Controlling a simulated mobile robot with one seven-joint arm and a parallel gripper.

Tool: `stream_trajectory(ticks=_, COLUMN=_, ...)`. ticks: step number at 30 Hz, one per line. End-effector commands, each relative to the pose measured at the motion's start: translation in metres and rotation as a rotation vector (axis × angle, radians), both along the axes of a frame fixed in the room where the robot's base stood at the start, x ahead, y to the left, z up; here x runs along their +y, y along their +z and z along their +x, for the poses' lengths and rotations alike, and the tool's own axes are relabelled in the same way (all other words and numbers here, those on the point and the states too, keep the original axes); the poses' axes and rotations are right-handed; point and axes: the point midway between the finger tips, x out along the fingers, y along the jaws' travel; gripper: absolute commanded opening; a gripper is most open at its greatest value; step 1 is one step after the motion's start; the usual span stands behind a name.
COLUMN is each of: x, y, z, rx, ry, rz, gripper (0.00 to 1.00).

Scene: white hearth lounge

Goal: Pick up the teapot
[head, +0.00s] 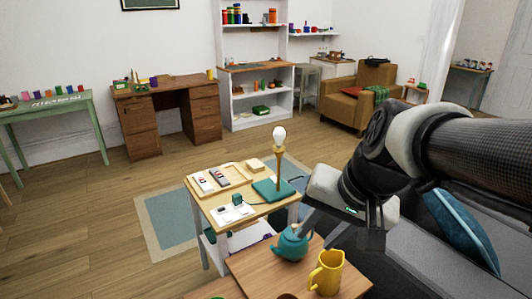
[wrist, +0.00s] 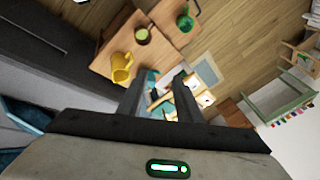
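The teal teapot (head: 292,243) stands upright on the wooden table (head: 250,270) at the bottom of the head view. My gripper (head: 314,236) is just above and to the right of it, with its fingers angled down toward it. In the wrist view, the two fingers of my gripper (wrist: 160,76) are spread apart. Part of the teal teapot (wrist: 152,79) shows between and beyond them, with the rest hidden by the fingers. I cannot tell whether any finger touches it.
A yellow pitcher (head: 326,273) stands close to the teapot's right; it also shows in the wrist view (wrist: 121,68). A cup (wrist: 142,36) and a green pot (wrist: 185,23) are farther along. A small table with a lamp (head: 278,165) is behind; a dark sofa (head: 410,250) is at right.

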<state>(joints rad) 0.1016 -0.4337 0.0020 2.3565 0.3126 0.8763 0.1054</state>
Motion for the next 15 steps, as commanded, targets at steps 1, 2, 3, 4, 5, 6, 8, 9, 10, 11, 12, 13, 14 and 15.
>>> stream_trajectory(ticks=1, x=0.001, y=-0.011, z=0.021, rx=0.048, ry=-0.086, rz=0.085, gripper=0.32)
stream_trajectory(ticks=2, x=0.002, y=-0.015, z=0.034, rx=0.072, ry=-0.139, rz=0.139, gripper=0.32)
stream_trajectory(ticks=3, x=0.003, y=-0.021, z=0.051, rx=0.1, ry=-0.212, rz=0.21, gripper=0.32)
stream_trajectory(ticks=4, x=0.002, y=-0.027, z=0.064, rx=0.123, ry=-0.267, rz=0.263, gripper=0.32)
stream_trajectory(ticks=5, x=0.001, y=-0.032, z=0.077, rx=0.144, ry=-0.324, rz=0.314, gripper=0.32)
stream_trajectory(ticks=6, x=-0.002, y=-0.041, z=0.095, rx=0.172, ry=-0.401, rz=0.383, gripper=0.32)
stream_trajectory(ticks=8, x=-0.008, y=-0.056, z=0.123, rx=0.213, ry=-0.522, rz=0.486, gripper=0.32)
stream_trajectory(ticks=9, x=-0.015, y=-0.067, z=0.14, rx=0.239, ry=-0.603, rz=0.553, gripper=0.32)
stream_trajectory(ticks=10, x=-0.02, y=-0.076, z=0.154, rx=0.258, ry=-0.666, rz=0.603, gripper=0.32)
stream_trajectory(ticks=11, x=-0.027, y=-0.086, z=0.167, rx=0.277, ry=-0.728, rz=0.652, gripper=0.32)
stream_trajectory(ticks=12, x=-0.036, y=-0.1, z=0.184, rx=0.302, ry=-0.814, rz=0.718, gripper=0.32)
stream_trajectory(ticks=13, x=-0.044, y=-0.112, z=0.196, rx=0.321, ry=-0.88, rz=0.768, gripper=0.32)
stream_trajectory(ticks=14, x=-0.053, y=-0.124, z=0.207, rx=0.337, ry=-0.946, rz=0.816, gripper=0.32)
stream_trajectory(ticks=15, x=-0.066, y=-0.141, z=0.222, rx=0.36, ry=-1.035, rz=0.881, gripper=0.32)
